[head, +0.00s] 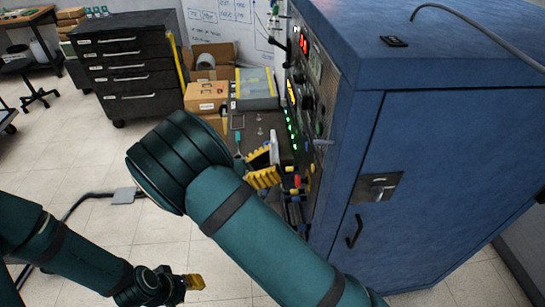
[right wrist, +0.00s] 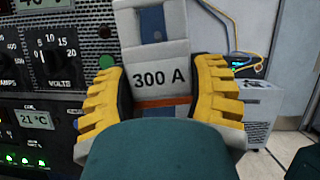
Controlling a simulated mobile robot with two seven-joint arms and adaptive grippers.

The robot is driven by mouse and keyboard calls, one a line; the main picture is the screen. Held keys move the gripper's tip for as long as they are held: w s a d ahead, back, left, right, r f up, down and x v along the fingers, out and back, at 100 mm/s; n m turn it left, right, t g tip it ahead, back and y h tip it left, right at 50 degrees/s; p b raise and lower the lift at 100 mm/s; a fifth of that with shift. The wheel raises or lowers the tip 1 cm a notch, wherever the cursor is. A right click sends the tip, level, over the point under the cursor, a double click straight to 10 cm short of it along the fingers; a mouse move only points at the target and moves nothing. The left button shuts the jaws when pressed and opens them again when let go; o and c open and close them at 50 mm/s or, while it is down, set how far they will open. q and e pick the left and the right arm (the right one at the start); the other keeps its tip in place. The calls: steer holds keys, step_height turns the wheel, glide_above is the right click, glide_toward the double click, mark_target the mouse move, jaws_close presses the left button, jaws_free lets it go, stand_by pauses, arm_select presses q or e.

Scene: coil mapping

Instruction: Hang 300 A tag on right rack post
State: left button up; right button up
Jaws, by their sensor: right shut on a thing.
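The 300 A tag (right wrist: 160,76) is a pale grey block with black lettering and a reddish stripe below it. It stands between the yellow ribbed fingers of my right gripper (right wrist: 160,95), which is shut on it. In the head view my right gripper (head: 264,178) is beside the cabinet's control panel, with the pale tag (head: 274,146) showing above its fingers. My left gripper (head: 190,283) is low at the bottom, a small yellow tip; its opening is not clear. I cannot clearly make out the right rack post in either view.
The blue cabinet (head: 430,150) fills the right side. Its panel has knobs and green lights, and a temperature display (right wrist: 35,119) shows 21 °C. Tiled floor (head: 90,165) is open at left.

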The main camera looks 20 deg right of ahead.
mark_target(333, 156)
steer(key=shift+s+d+f+b, duration=0.1)
steer(key=shift+s+d+b, duration=0.4)
steer(key=shift+d, duration=1.25)
steer(key=shift+s+d+f+b, duration=0.1)
steer(key=shift+s+d+b, duration=0.4)
steer(key=shift+d, duration=1.2)
steer(key=shift+s+d+f+b, duration=0.1)
steer(key=shift+s+d+b, duration=0.4)
steer(key=shift+d, duration=1.25)
steer(key=shift+w+f, duration=0.2)
steer(key=o, duration=1.1)
steer(key=shift+w+a+p, duration=0.35)
steer(key=shift+a+p, duration=0.05)
steer(key=shift+a, duration=1.05)
steer(key=shift+w+a+p, duration=0.35)
steer(key=shift+a, duration=1.1)
steer(key=shift+w+a+p, duration=0.35)
steer(key=shift+a+p, duration=0.05)
steer(key=shift+a, duration=1.05)
